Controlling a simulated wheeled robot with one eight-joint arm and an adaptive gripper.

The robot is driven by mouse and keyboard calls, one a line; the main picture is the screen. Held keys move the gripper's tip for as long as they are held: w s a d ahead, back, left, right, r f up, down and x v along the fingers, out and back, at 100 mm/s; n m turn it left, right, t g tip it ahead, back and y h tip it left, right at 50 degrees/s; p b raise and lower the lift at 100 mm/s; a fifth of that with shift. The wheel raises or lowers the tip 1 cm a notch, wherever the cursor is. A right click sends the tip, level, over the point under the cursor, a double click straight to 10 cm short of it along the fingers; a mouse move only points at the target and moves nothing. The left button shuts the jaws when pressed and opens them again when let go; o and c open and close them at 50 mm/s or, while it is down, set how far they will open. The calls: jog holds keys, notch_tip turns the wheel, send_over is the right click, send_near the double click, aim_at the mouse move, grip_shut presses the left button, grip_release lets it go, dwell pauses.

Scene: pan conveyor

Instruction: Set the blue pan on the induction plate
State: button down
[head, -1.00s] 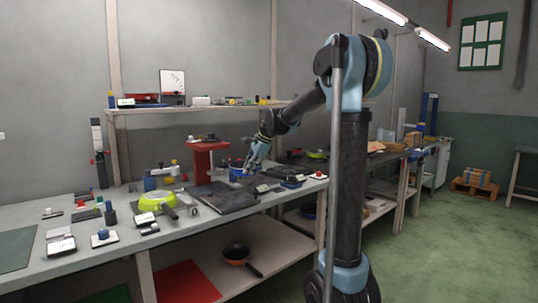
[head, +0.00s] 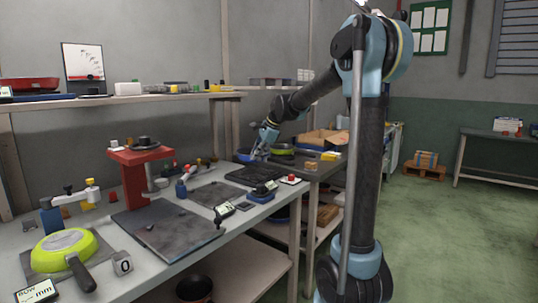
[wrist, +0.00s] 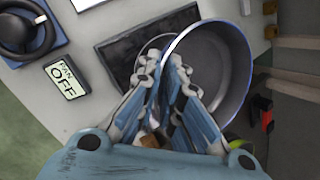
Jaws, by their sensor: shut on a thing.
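The blue pan (wrist: 222,62) has a blue rim and a grey inside. In the wrist view it sits tilted beside my gripper (wrist: 165,65), whose fingers are shut on its near side; the exact hold is partly hidden by the fingers. In the head view the blue pan (head: 245,157) is at the far end of the bench, in my gripper (head: 260,152). A dark flat plate (wrist: 113,48) lies below and left of the pan, beside a display (wrist: 66,78) reading OFF and a black knob on a blue base (wrist: 20,32). It looks like the induction plate.
A shelf (head: 150,97) runs along the wall.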

jog(key=shift+w, duration=0.2)
jog(key=shift+d, duration=0.15)
jog(key=shift+w+f, duration=0.1)
jog(key=shift+f, duration=0.1)
jog(key=shift+f, duration=3)
jog(key=shift+f, duration=0.2)
jog(key=c, duration=1.7)
grip_release()
